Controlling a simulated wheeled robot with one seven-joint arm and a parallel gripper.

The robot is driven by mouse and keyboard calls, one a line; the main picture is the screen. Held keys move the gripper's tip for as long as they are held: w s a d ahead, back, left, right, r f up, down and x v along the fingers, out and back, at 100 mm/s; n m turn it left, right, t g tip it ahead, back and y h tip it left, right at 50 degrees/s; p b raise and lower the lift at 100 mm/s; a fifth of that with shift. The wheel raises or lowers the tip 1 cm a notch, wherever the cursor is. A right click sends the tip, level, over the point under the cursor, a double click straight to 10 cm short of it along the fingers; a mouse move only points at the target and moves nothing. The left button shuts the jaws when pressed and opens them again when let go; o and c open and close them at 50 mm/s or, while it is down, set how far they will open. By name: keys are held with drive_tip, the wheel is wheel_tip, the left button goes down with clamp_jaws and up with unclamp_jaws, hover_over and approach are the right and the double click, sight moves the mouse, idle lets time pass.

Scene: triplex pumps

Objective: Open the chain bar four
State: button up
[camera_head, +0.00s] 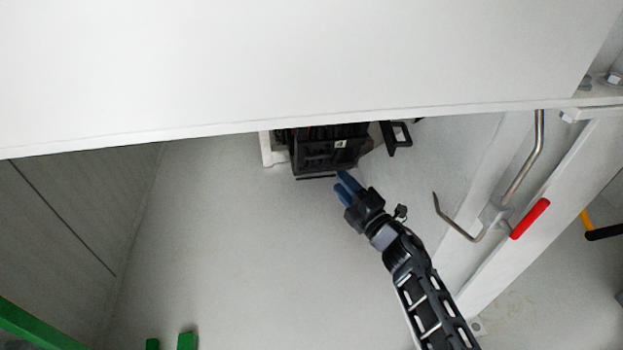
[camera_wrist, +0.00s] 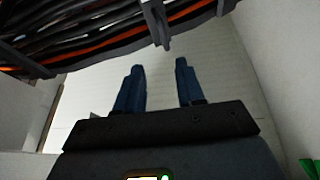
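A black cable chain (camera_head: 325,155) sits under the edge of the white panel, with a small white label on its face. In the wrist view the chain's cables (camera_wrist: 100,35), black with some orange ones, cross the top left. A dark grey bar of the chain (camera_wrist: 155,22) points down there, above the gap between my fingers; I cannot tell which numbered bar it is. My gripper (camera_head: 341,180) is close to the chain's lower right edge. In the wrist view its two blue fingers (camera_wrist: 160,66) stand apart with nothing between them. The panel hides the chain's upper part.
The white panel (camera_head: 300,60) overhangs the chain. A black bracket (camera_head: 396,138) is right of the chain. A bent metal lever (camera_head: 520,175) and a red handle (camera_head: 530,219) are further right. Green parts (camera_head: 187,341) show at the lower left. The grey floor (camera_head: 230,240) is clear.

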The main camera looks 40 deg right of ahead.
sight(334, 147)
drive_tip(key=d+f+b+x, duration=0.1)
drive_tip(key=b+x, duration=0.1)
drive_tip(key=x, duration=0.7)
drive_tip(key=shift+w+d+n, duration=0.2)
drive_tip(key=shift+w+n, duration=0.1)
drive_tip(key=shift+n, duration=0.1)
drive_tip(key=shift+r, duration=0.1)
drive_tip(key=shift+c, duration=0.4)
clamp_jaws()
